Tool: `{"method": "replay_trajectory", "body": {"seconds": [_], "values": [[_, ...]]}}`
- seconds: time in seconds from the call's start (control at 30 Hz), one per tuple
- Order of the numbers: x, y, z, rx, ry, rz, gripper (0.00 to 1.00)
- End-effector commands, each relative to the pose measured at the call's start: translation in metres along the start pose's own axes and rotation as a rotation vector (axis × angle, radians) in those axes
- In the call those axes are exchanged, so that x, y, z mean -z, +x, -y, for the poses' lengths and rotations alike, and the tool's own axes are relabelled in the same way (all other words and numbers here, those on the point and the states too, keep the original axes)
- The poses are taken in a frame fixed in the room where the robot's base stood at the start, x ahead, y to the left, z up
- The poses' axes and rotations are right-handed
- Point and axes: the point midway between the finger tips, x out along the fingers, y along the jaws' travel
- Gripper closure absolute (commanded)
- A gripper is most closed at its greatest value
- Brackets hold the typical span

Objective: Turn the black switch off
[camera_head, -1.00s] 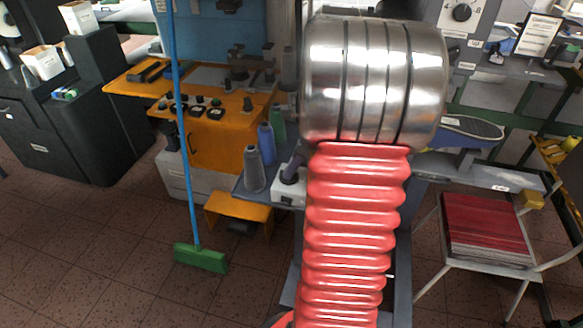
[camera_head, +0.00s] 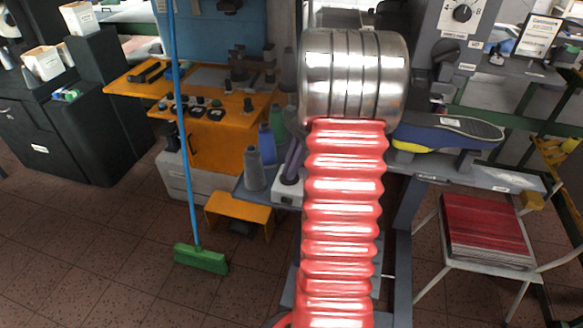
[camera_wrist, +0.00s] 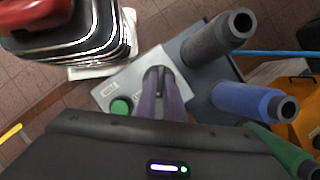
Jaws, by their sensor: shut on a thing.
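A small pale control box (camera_wrist: 112,90) with a green button (camera_wrist: 121,106) sits on a grey shelf; the box also shows in the head view (camera_head: 284,197). My gripper (camera_wrist: 161,76) reaches over the box with its purple-grey fingers beside the green button. The fingers are shut on the black switch (camera_wrist: 159,79), of which only a dark sliver shows between them. The fingers hide the rest, so I cannot tell the switch's position. In the head view, part of a finger shows left of my arm, slanting down to the box.
Grey (camera_head: 254,170), blue (camera_head: 267,145) and green (camera_head: 278,122) thread cones stand close to the box. A blue-handled broom (camera_head: 186,160) stands further left. A chair with red sheets (camera_head: 484,230) is at the right, and a shoe form (camera_head: 450,130) lies behind it.

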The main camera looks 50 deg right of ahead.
Motion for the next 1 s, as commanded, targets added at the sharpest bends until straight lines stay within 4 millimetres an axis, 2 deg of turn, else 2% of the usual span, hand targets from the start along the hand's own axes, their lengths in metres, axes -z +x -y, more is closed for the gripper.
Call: {"method": "replay_trajectory", "body": {"seconds": [0.6,1.0], "values": [[0.0,-0.0014,0.0073,-0.208,-0.519,-0.009,1.0],[-0.0005,-0.0014,0.0084,-0.275,-0.683,-0.011,1.0]]}}
